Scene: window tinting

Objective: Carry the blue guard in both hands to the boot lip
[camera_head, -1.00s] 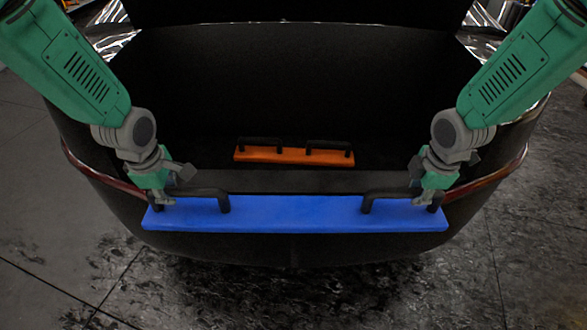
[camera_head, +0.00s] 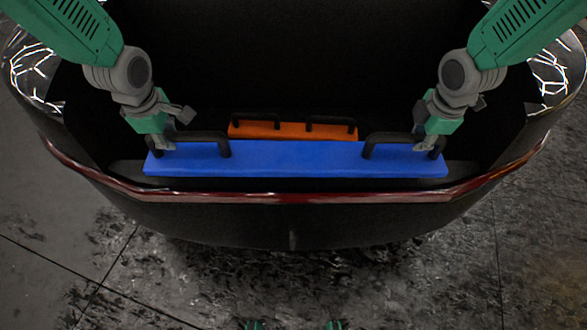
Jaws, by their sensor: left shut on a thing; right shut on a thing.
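The blue guard (camera_head: 295,160) is a long flat bar with a black handle near each end. My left gripper (camera_head: 166,146) is shut on the guard's left handle. My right gripper (camera_head: 427,146) is shut on its right handle. The fingertips are partly hidden by the handles and the gripper bodies.
An orange bar (camera_head: 270,130) with two black handles lies inside the dark boot, partly hidden behind the blue guard. The boot's side walls rise left and right of my arms. The grey floor (camera_head: 60,240) in front of the car is clear.

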